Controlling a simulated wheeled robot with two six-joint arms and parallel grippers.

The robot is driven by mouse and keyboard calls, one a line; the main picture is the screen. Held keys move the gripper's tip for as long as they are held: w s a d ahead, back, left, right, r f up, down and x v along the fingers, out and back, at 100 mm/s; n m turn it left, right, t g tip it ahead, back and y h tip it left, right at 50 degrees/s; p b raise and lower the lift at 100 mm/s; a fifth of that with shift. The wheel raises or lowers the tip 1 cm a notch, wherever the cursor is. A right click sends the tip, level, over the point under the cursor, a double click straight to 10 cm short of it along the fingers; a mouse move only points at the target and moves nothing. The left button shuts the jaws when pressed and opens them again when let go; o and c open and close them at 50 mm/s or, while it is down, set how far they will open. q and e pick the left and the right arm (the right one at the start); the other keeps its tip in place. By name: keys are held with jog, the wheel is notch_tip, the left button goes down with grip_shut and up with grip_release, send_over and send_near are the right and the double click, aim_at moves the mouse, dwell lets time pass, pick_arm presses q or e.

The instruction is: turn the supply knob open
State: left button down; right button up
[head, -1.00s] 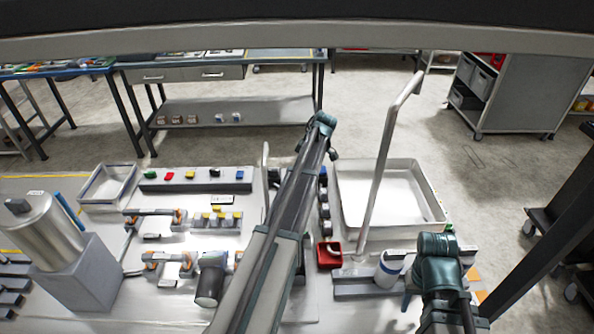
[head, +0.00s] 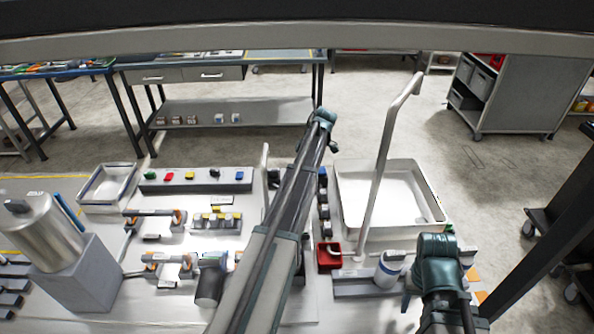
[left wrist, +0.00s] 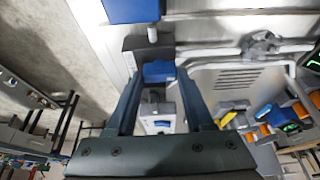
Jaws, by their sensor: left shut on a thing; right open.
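My left gripper (left wrist: 160,80) shows in the left wrist view, with its two dark fingers closed on a small blue knob (left wrist: 158,71). The knob sits against a dark grey housing; its exact turn angle is hard to tell. In the head view my left arm reaches up the middle of the picture, and it hides the left fingertips and the knob. My right gripper (head: 408,290) is at the lower right of the head view, beside a white cup with a blue band (head: 390,268). It is open; its fingers are partly hidden by its own wrist.
A white tray (head: 428,190) and a tall bent grey pipe (head: 378,170) stand right of my left arm. A red bin (head: 328,256) sits below them. A strip of coloured buttons (head: 205,188) and a metal cylinder (head: 42,232) are on the left. Another blue block (left wrist: 130,10) tops the wrist view.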

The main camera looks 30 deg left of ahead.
pick_arm(q)
jog(key=shift+c, duration=1.4)
grip_release()
jog(key=p+v, duration=1.2)
jog(key=v, duration=0.1)
jog(key=shift+r+p, duration=0.35)
jog(key=shift+r, duration=0.05)
pick_arm(e)
notch_tip(320, 180, up, 13)
jog(key=shift+f, duration=0.15)
pick_arm(q)
jog(key=shift+w, duration=0.15)
